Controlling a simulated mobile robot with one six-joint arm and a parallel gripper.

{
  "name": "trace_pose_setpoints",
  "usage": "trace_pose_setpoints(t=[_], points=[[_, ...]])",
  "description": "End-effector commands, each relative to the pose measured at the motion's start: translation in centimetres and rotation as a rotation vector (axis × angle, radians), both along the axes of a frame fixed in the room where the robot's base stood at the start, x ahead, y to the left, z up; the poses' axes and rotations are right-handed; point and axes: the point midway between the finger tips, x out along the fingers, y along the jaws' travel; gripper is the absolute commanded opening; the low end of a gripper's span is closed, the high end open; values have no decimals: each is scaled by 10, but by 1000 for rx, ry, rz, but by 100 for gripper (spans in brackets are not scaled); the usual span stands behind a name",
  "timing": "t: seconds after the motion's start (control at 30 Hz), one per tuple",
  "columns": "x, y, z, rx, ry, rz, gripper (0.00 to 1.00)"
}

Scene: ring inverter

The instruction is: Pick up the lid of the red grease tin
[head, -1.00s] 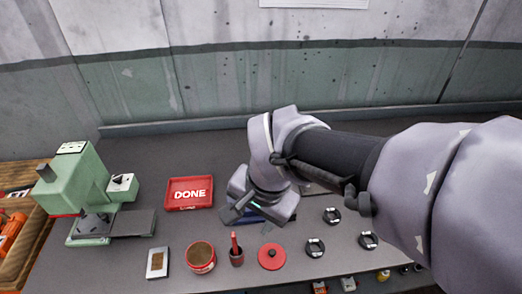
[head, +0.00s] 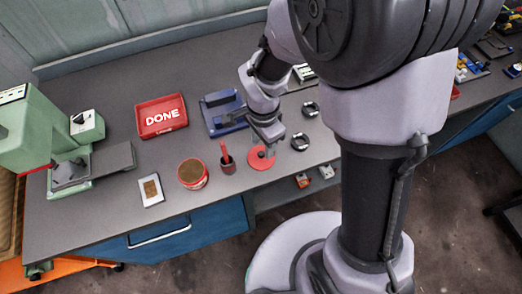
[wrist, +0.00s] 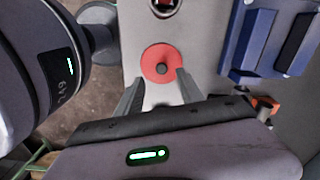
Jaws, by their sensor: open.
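The round red lid (head: 260,159) with a small dark knob lies flat on the grey bench, to the right of the red grease tin (head: 192,174). The tin stands open with brown grease inside. My gripper (head: 269,147) is above the lid and covers part of it in the head view. In the wrist view the lid (wrist: 161,63) shows just beyond the open fingertips of my gripper (wrist: 161,80), with its knob roughly midway between them. Nothing is between the fingers. I cannot tell the exact height of the fingertips above the lid.
A dark red cup (head: 227,163) with a red-handled tool stands between tin and lid. A blue fixture (head: 222,112) lies behind, and black rings (head: 300,141) lie to the right. A red DONE tray (head: 161,116) and a green press (head: 40,130) stand left.

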Motion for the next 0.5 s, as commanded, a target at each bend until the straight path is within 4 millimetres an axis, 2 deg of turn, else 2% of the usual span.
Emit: trace_pose_setpoints(t=[0.23,0.43,0.47,0.5], points=[[1,4,-47,0,2,0,45],[2,5,-48,0,0,0,45],[2,5,-48,0,0,0,43],[2,5,-48,0,0,0,35]])
